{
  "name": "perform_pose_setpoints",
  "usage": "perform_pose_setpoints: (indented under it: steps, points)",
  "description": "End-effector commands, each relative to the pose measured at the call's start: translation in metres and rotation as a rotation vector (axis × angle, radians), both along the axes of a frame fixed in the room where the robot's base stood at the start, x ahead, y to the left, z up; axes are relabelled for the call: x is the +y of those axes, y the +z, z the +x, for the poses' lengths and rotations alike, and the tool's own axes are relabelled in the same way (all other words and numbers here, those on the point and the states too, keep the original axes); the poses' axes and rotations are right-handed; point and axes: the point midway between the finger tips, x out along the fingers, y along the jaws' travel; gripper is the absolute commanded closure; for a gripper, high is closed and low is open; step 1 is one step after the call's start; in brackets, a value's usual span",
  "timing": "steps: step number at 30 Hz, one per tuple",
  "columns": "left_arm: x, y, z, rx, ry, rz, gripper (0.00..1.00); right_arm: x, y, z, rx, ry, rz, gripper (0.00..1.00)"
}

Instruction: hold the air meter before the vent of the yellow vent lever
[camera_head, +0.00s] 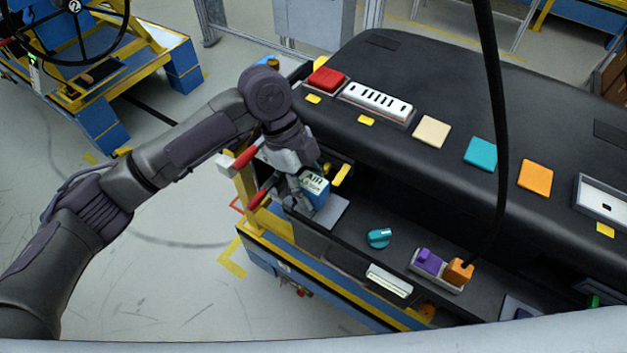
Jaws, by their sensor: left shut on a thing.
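The air meter (315,191) is a small blue and white box marked "AIR" at the left end of the dashboard's lower shelf. My left gripper (303,189) comes down from the upper left and is shut on it. A light grey pad (332,213) lies just below and right of the meter; I cannot tell whether they touch. A yellow piece (341,175), which looks like the yellow vent lever, shows right behind the meter in the dark recess under the dashboard. Its vent is not clearly visible. My right gripper is not in view.
Two red-ended handles (245,157) stick out left of the gripper. A teal knob (379,238) and a holder with purple and orange blocks (458,271) are right on the shelf. A black cable (497,110) hangs in front of the dashboard top (440,80).

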Motion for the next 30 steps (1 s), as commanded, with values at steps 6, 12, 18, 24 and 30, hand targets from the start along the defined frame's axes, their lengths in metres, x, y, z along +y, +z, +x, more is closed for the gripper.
perform_pose_setpoints:
  steps: [6, 12, 18, 24, 30]
  points:
    - [0.020, 0.019, -0.026, 0.000, 0.001, 0.000, 0.97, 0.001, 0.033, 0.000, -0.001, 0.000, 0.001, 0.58]
    - [0.035, 0.028, -0.048, 0.001, 0.000, 0.001, 0.97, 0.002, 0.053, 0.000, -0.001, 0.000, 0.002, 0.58]
    - [0.041, 0.028, -0.056, -0.001, 0.000, 0.000, 0.97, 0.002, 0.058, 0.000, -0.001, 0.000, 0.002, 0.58]
    - [0.041, 0.027, -0.056, -0.001, 0.000, -0.001, 0.97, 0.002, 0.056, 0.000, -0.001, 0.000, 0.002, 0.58]
    - [0.041, 0.028, -0.056, -0.001, 0.000, -0.001, 0.97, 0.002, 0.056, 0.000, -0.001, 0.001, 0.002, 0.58]
